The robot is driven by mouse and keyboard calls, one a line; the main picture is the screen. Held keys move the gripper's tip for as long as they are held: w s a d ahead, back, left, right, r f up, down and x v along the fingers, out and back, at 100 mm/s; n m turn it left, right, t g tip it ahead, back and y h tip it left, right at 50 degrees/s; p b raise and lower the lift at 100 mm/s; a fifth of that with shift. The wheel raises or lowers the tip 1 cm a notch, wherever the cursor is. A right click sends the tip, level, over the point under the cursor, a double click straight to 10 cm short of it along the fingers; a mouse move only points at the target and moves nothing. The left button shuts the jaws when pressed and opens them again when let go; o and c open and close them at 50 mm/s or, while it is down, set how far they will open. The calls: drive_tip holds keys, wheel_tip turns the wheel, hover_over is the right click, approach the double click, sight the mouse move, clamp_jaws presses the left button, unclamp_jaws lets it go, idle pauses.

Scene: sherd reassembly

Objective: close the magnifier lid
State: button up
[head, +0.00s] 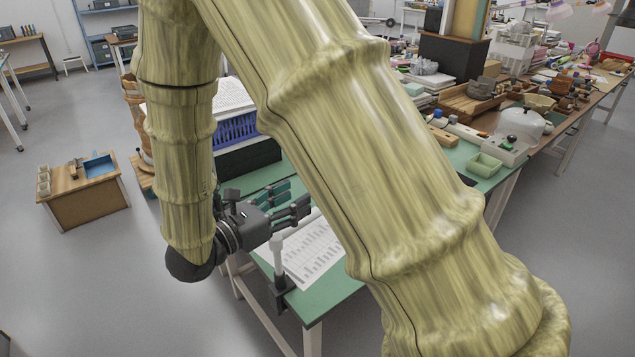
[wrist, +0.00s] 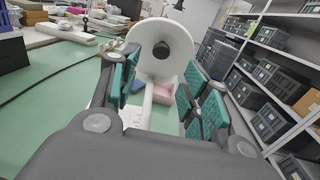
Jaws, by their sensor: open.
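In the wrist view a white round head (wrist: 145,64) with a dark round centre stands on a white arm. It looks like the magnifier, but I cannot tell which part is its lid or how far it is open. My gripper (wrist: 165,88) is open, with teal pads on both sides of the white arm as seen, and the head lies just beyond the fingertips. Contact cannot be told. In the head view my gripper (head: 291,203) is above the green table edge, near a white post (head: 278,252) in a dark clamp (head: 282,291). My arm hides the magnifier head there.
A printed sheet (head: 312,252) lies on the green table (head: 338,290) beside the post. A blue crate (head: 237,130) stands behind my gripper. In the wrist view a pink block (wrist: 162,95) lies beyond the white arm, and shelves of dark bins (wrist: 272,123) line the right.

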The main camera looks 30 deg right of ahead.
drive_tip(key=d, duration=0.3)
drive_tip(key=w+d+p, duration=0.1)
drive_tip(key=d, duration=0.2)
drive_tip(key=d+p, duration=0.1)
drive_tip(key=d, duration=0.2)
drive_tip(key=shift+w+d, duration=0.15)
drive_tip(key=shift+w, duration=0.1)
clamp_jaws()
